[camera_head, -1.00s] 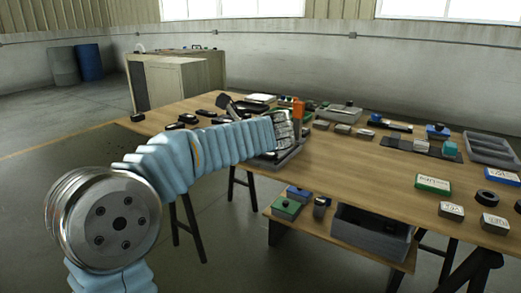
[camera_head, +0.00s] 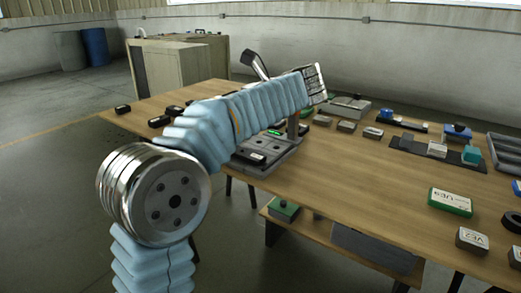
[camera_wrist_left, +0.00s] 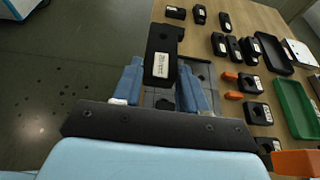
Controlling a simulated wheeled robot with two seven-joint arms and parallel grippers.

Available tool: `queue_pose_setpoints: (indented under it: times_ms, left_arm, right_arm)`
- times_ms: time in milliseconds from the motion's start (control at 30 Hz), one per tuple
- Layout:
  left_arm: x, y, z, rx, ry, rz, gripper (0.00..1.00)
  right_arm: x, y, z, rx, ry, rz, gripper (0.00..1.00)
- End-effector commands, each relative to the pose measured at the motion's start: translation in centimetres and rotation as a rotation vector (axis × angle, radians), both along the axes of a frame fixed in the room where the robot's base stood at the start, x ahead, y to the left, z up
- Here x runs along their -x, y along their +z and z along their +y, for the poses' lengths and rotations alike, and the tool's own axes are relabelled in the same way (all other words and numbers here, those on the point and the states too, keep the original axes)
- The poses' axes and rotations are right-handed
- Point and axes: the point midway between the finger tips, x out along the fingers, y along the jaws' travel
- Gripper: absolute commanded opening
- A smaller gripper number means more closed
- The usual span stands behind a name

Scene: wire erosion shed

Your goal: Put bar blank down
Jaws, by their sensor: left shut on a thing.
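The bar blank (camera_wrist_left: 160,42) is a black bar with a white label. In the left wrist view it lies between the two blue fingers of my left gripper (camera_wrist_left: 160,78), which is shut on it. A grey fixture (camera_wrist_left: 203,70) shows behind and below the held bar, partly covered by it and the fingers. In the head view the grey fixture (camera_head: 246,170) sits near the table's front edge, with dark blocks on it. My left arm hides part of it and the fingers. My right gripper is not in view.
The wooden table (camera_head: 365,180) bears several labelled blocks and a green box (camera_head: 450,201). In the left wrist view, several black blocks, a black tray (camera_wrist_left: 271,53) and a green tray (camera_wrist_left: 297,107) lie right of the held bar. Bare floor lies left.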

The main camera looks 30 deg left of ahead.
Motion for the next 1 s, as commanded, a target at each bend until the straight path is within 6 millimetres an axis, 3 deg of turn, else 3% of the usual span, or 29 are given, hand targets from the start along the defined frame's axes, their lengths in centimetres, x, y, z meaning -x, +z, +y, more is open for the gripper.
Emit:
queue_pose_setpoints:
  times_ms: [100, 300, 467, 633, 800, 1000]
  left_arm:
    - [-1.1, -1.4, -3.1, -0.004, -0.003, -0.001, 0.00]
    - [-1.9, -4.6, -5.3, -0.003, 0.000, 0.000, 0.00]
    - [-2.2, -5.5, -6.1, -0.002, 0.001, -0.002, 0.00]
    - [-2.7, -7.9, -7.6, -0.003, 0.000, 0.000, 0.00]
    - [-2.7, -10.1, -7.4, -0.001, 0.001, -0.001, 0.00]
    - [-2.7, -10.3, -7.4, -0.001, 0.001, -0.003, 0.00]
  right_arm:
    - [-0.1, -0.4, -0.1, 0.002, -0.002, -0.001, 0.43]
    - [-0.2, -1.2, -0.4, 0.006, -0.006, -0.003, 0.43]
    - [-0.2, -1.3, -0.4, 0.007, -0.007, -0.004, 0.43]
    - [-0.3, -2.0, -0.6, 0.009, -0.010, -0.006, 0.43]
    - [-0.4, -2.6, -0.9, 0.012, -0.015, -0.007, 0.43]
    - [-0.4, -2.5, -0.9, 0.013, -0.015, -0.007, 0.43]
